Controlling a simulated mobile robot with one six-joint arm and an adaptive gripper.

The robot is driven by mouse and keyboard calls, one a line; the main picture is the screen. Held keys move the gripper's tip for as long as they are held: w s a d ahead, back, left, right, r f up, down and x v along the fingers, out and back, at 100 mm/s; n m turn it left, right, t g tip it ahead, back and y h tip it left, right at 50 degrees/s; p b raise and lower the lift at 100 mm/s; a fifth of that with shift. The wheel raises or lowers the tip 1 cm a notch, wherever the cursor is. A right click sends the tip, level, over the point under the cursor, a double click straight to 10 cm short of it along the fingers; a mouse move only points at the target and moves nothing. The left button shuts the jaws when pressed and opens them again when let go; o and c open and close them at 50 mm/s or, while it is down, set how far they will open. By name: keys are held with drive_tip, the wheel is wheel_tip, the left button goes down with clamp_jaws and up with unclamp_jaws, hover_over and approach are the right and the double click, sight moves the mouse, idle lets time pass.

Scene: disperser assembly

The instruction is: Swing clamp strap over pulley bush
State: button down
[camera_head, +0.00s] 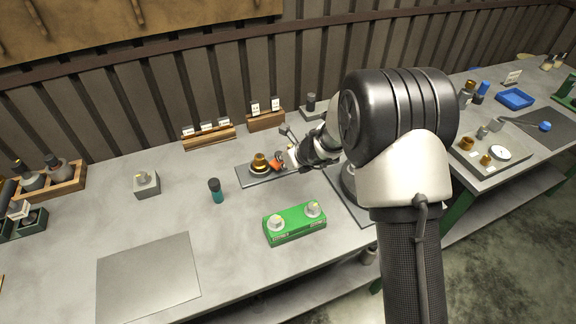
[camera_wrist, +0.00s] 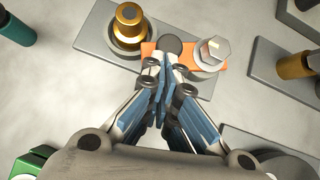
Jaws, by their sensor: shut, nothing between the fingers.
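The brass pulley bush (camera_head: 260,159) stands upright on a round grey base on a flat grey plate (camera_head: 243,177). In the wrist view the bush (camera_wrist: 128,20) is up and left of my fingertips. The orange clamp strap (camera_head: 275,165) lies just right of the bush. In the wrist view the strap (camera_wrist: 151,48) has a hex bolt (camera_wrist: 212,50) at its right end and a dark round knob (camera_wrist: 173,43) near its middle. Its left end reaches the base's edge, beside the brass bush. My gripper (camera_wrist: 165,62) is shut and empty, its tips just before the knob; contact is unclear.
A green block with two knobs (camera_head: 295,225) stands in front of the plate. A teal-bodied cylinder (camera_head: 216,190) stands to the left. Wooden card holders (camera_head: 208,137) line the back. The front-left bench, around a flat grey sheet (camera_head: 148,277), is clear.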

drive_tip(key=shift+w+a, duration=0.15)
drive_tip(key=shift+a, duration=0.45)
drive_tip(key=shift+w+a+p, duration=0.3)
drive_tip(key=shift+w+a, duration=0.05)
drive_tip(key=shift+a, duration=0.3)
drive_tip(key=shift+d, duration=0.1)
